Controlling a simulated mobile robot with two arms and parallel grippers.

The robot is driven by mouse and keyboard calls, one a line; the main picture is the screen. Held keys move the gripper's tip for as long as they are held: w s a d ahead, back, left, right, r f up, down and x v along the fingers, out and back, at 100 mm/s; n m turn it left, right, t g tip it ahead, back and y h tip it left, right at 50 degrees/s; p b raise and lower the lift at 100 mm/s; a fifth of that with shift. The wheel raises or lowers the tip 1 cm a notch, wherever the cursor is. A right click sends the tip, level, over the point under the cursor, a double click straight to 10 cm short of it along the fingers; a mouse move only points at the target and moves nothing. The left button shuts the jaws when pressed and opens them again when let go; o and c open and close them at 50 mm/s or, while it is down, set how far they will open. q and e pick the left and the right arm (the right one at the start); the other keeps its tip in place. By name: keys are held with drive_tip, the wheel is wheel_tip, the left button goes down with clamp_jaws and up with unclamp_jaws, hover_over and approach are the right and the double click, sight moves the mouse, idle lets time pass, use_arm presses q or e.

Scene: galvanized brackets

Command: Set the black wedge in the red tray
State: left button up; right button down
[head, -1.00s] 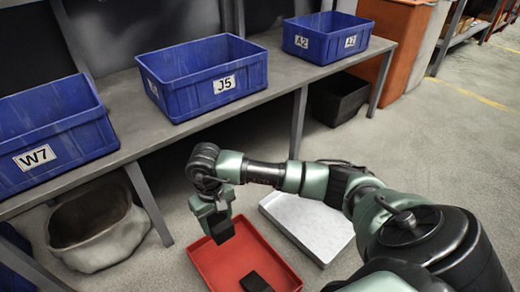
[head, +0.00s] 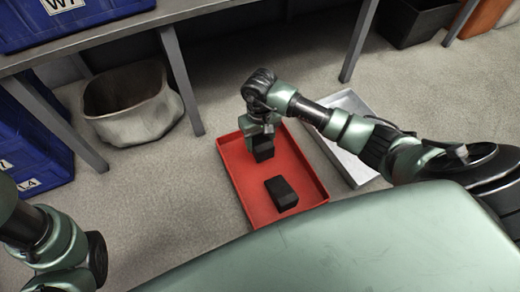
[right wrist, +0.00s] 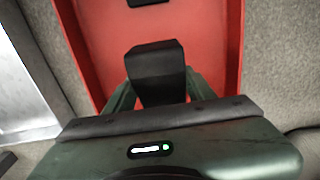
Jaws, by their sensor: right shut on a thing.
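The red tray (head: 240,182) lies on the floor in the head view; its red bottom and walls also show in the right wrist view (right wrist: 101,35). My right gripper (head: 262,138) is shut on the black wedge (head: 263,151), over the far end of the tray. In the right wrist view the wedge (right wrist: 154,72) sits between the green fingers. I cannot tell whether its underside touches the tray bottom. A second black block (head: 281,193) lies in the near part of the tray. My left arm shows at the left, but its gripper is out of view.
A shallow silver tray (head: 349,165) lies right of the red tray. A whitish bin (head: 130,105) stands on the floor at the left, below a grey bench (head: 150,28). Blue crates (head: 32,120) stand at the far left. A black bin (head: 415,22) is at the back.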

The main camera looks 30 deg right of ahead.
sight(259, 141)
drive_tip(key=shift+f+b, duration=1.6)
drive_tip(key=shift+f, duration=0.7)
drive_tip(key=c, duration=0.5)
unclamp_jaws()
drive_tip(key=shift+r, duration=0.1)
wheel_tip(259, 141, up, 12)
drive_tip(key=p, duration=0.9)
drive_tip(key=shift+r, duration=0.1)
drive_tip(key=shift+a, duration=0.1)
